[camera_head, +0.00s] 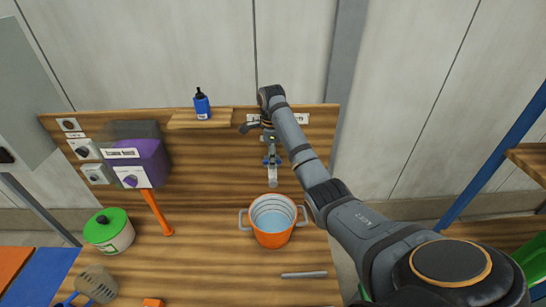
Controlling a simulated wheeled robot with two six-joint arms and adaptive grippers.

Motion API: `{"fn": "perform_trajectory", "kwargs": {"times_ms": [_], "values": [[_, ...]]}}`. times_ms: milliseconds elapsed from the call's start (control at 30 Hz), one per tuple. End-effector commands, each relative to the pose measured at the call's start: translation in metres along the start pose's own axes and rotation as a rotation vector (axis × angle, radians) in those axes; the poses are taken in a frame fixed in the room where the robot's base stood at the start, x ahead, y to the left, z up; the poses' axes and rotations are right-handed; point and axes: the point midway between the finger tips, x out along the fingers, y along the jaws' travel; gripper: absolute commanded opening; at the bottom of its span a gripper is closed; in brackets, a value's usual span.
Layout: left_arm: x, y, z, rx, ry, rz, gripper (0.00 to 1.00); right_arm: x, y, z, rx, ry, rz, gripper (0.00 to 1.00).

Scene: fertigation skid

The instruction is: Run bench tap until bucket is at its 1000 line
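An orange bucket (272,238) with two side handles stands upright on the wooden bench. Its pale inside shows ring lines, and blue water (272,219) covers the lower part; I cannot read the line labels. The bench tap (272,165) is on the back panel, with its spout pointing down above the bucket. I cannot make out a clear stream. My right arm reaches in from the right, and its gripper (266,128) is at the top of the tap. The fingers are small and partly hidden, so their grip is unclear. My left gripper is not in view.
A purple box with a dial (148,165) and a blue bottle on a shelf (201,104) are at the back. A green-lidded pot (108,231) stands left, near an orange-handled tool (157,212). A grey bar (304,275) lies in front of the bucket.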

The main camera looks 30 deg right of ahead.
Motion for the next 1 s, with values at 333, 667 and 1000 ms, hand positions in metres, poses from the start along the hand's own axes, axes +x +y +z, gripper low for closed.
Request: {"fn": "perform_trajectory", "kwargs": {"times_ms": [333,667,1000], "values": [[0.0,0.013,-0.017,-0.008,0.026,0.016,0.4,0.0,0.0,-0.001,0.001,0.001,0.0,0.0],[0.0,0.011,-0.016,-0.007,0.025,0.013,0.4,0.0,0.0,0.0,-0.227,0.001,0.001,0.0],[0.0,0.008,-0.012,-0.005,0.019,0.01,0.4,0.0,0.0,0.0,-0.347,0.0,0.001,0.0]]}}
